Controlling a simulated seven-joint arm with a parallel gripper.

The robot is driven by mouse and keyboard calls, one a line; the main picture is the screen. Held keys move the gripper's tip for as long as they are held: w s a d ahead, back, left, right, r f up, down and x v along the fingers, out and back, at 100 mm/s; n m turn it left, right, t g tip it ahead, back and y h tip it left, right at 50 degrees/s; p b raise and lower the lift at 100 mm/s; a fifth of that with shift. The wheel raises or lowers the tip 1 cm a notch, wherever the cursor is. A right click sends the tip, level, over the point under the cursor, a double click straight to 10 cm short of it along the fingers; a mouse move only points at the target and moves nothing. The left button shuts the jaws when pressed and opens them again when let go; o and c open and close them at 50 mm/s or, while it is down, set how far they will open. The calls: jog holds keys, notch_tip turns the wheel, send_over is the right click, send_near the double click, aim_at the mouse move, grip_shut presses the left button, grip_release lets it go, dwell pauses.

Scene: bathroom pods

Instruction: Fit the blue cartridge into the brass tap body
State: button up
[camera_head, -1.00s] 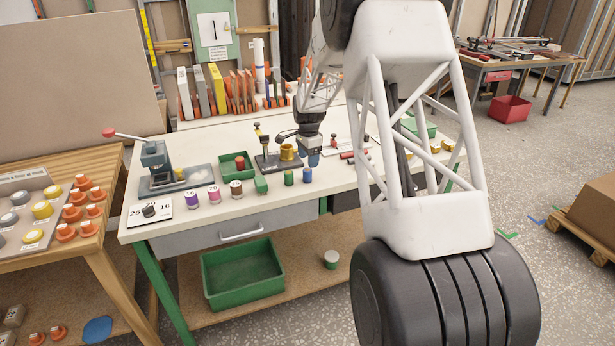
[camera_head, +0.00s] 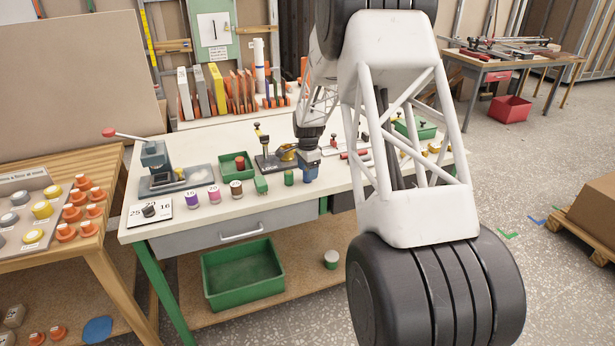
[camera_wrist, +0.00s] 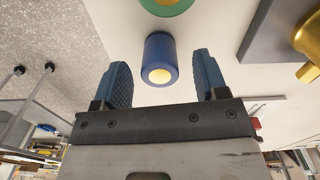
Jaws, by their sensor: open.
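The blue cartridge (camera_wrist: 160,52) stands on the bench top and shows a pale yellow disc on its near end in the wrist view. My gripper (camera_wrist: 161,68) is open, with one blue finger on each side of the cartridge and a visible gap to both. In the head view my gripper (camera_head: 309,169) is low over the bench and largely hides the cartridge. The brass tap body (camera_head: 286,153) sits on a dark fixture left of my gripper, partly covered by it. Its brass (camera_wrist: 309,42) also shows at the right edge of the wrist view.
Purple and brown-sided cartridges stand further left. A green tray (camera_head: 236,168) and a lever press (camera_head: 157,165) are behind them. The front bench edge is close.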

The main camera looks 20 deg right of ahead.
jog(key=shift+c, duration=0.3)
jog(key=c, duration=0.9)
jog(key=shift+r, duration=0.1)
jog(key=shift+c, duration=0.3)
jog(key=shift+r, duration=0.75)
notch_tip(320, 180, up, 2)
jog(key=shift+r, duration=0.1)
jog(key=s+a+r, duration=0.1)
jog(key=s+a, duration=0.2)
jog(key=s, duration=1.2)
jog(key=shift+s+a, duration=0.15)
jog(key=shift+s, duration=0.2)
jog(key=shift+r, duration=0.1)
